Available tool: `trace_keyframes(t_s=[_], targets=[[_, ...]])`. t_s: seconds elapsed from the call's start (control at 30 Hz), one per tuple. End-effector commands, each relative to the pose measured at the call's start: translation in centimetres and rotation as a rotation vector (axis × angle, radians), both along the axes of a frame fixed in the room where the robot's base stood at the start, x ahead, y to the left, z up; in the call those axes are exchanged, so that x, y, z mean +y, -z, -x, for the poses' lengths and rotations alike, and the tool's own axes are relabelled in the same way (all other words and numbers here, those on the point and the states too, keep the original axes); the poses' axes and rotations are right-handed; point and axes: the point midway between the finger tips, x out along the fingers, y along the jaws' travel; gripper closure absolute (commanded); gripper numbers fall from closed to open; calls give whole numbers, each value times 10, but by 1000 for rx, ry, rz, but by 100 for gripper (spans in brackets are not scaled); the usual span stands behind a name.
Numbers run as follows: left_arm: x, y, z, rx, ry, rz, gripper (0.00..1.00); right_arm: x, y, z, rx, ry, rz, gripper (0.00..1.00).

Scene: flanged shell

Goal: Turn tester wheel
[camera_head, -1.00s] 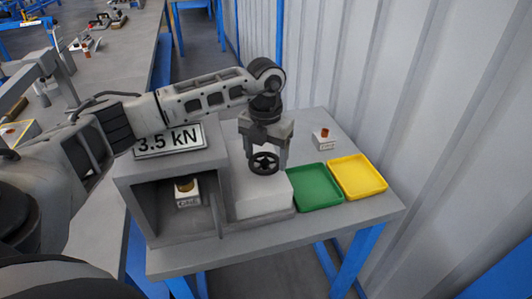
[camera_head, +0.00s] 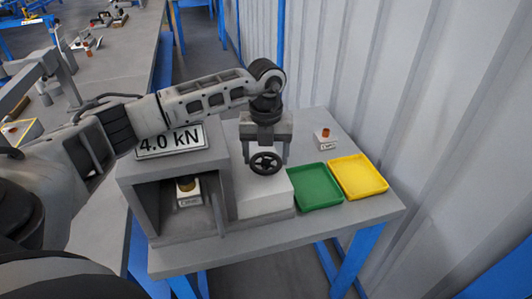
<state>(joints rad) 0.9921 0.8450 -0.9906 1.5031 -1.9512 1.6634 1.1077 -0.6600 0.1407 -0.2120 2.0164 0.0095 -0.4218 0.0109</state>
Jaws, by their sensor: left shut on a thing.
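The tester is a grey box (camera_head: 135,200) with an open front, standing on a grey table. Its black handwheel (camera_head: 265,163) sits over a white block (camera_head: 265,195) on the right side. A display (camera_head: 170,140) on top reads 4.0 kN, partly covered by my left arm. Inside the box is a small white labelled block (camera_head: 189,200) with a dark and yellowish top. My left gripper (camera_head: 266,155) comes down from above and is shut on the handwheel, its fingers at either side of the rim. My right gripper is not in view.
A green tray (camera_head: 318,204) and a yellow tray (camera_head: 360,192) lie right of the tester. Behind them stands a white labelled block (camera_head: 325,143) with an orange top. A corrugated wall (camera_head: 430,110) rises close to the table's right side.

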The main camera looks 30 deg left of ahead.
Motion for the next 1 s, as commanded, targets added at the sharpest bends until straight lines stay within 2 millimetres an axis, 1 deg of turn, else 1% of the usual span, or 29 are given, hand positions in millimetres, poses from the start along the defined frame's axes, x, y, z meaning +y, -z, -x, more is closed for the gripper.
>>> trace_keyframes(t_s=[0.27,0.3,0.33,0.37,0.63,0.73,0.87,1.0], targets=[[1,-2,-1,-6,-1,-2,53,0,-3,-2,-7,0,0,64],[1,-2,-1,-6,-1,-2,19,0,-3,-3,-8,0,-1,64],[1,-2,-1,-6,-1,-2,10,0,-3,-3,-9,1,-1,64],[1,-2,-1,-5,-1,-1,8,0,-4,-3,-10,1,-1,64],[0,-1,-1,-2,1,0,8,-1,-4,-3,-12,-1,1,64],[0,-7,-1,-3,1,-1,8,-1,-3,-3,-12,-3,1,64],[0,-26,-1,-6,1,1,8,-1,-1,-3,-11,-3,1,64],[0,-59,-1,-9,2,0,8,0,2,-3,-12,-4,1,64]])
